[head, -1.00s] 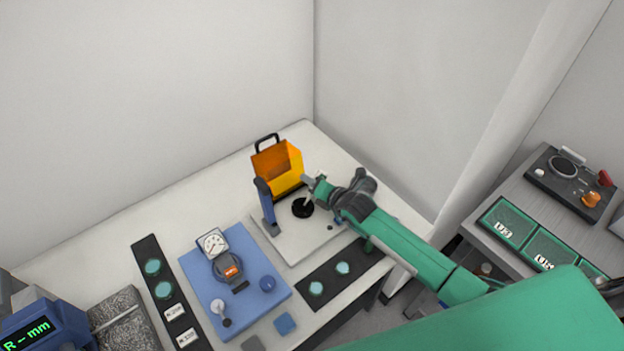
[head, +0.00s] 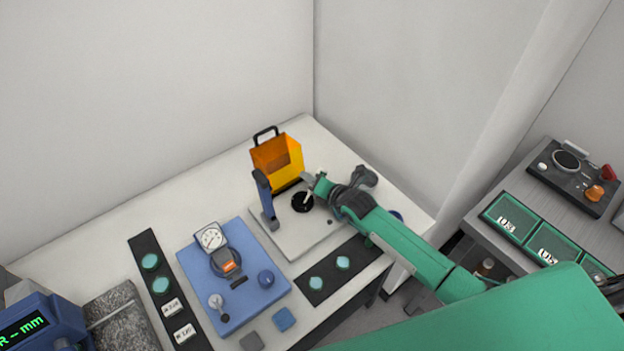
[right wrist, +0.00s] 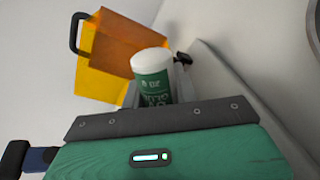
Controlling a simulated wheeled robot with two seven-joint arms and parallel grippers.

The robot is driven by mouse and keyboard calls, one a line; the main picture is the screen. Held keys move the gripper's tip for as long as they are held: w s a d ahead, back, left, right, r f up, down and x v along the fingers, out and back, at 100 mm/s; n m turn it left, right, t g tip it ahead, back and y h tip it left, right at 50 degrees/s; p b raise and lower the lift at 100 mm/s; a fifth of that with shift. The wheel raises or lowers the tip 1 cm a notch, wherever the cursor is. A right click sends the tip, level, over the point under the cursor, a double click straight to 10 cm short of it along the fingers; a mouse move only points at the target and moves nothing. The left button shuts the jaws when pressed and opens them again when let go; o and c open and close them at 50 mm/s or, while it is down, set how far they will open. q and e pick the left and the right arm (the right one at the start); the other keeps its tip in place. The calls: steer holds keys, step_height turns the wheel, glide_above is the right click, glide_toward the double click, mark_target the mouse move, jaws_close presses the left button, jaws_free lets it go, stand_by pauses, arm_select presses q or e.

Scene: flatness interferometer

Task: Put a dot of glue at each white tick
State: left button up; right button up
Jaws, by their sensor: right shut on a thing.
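My right gripper (head: 311,184) is shut on a glue bottle (right wrist: 152,78) with a white end and a green label, seen clearly in the right wrist view. In the head view the gripper is just above and beside a small black disc (head: 299,205) on a light grey plate (head: 292,238). A small pale streak shows at the disc; I cannot tell whether it is a tick or the bottle's tip. Separate white ticks and any glue dots are too small to make out. My left gripper is out of view.
An orange shield box (head: 277,152) stands behind the disc, and a blue post (head: 265,197) to its left. The back left table is clear.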

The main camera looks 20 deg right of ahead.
steer(key=shift+f+b, duration=0.5)
stand_by(0.6)
steer(key=shift+r, duration=0.15)
stand_by(1.0)
steer(key=shift+r+p, duration=1.45)
steer(key=shift+r, duration=0.25)
